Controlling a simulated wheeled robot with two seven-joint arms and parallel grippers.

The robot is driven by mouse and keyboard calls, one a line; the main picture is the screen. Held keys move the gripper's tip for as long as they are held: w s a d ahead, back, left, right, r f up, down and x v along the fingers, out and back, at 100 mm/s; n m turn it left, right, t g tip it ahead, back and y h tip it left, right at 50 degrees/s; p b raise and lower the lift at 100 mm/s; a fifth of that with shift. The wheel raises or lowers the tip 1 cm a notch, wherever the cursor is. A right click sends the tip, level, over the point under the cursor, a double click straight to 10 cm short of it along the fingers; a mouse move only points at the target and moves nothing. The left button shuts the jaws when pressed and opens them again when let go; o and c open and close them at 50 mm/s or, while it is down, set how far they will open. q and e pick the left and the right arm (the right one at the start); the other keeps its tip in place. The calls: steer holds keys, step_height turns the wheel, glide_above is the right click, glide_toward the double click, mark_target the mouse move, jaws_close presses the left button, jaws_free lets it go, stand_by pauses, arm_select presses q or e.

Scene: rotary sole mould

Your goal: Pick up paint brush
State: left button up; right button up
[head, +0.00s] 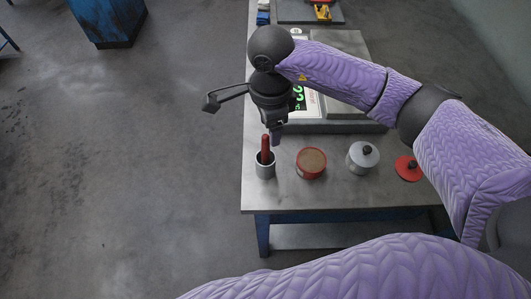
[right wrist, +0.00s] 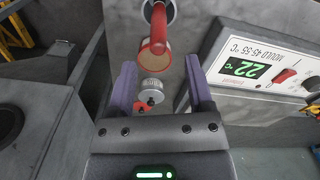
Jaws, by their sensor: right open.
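The paint brush shows as a red handle (head: 265,149) standing up out of a grey cup (head: 265,170) near the table's left front corner; its lower end is hidden in the cup. In the right wrist view the red handle (right wrist: 158,24) points toward the camera, beyond the fingertips. My right gripper (head: 275,137) is just above and slightly right of the handle in the head view. Its purple fingers (right wrist: 160,64) are apart with nothing held between them. My left gripper is not in view.
Right of the cup stand a red tin (head: 311,163) with a brown top, a grey lidded pot (head: 362,157) and a red lid (head: 408,168) with a black knob. A machine with a green temperature display (right wrist: 246,67) stands behind. The table's front strip (head: 330,194) is clear.

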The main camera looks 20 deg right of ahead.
mark_target(266, 135)
steer(key=f, duration=0.6)
steer(key=shift+a, duration=0.4)
steer(key=shift+c, duration=0.3)
steer(key=shift+r, duration=0.1)
jaws_close()
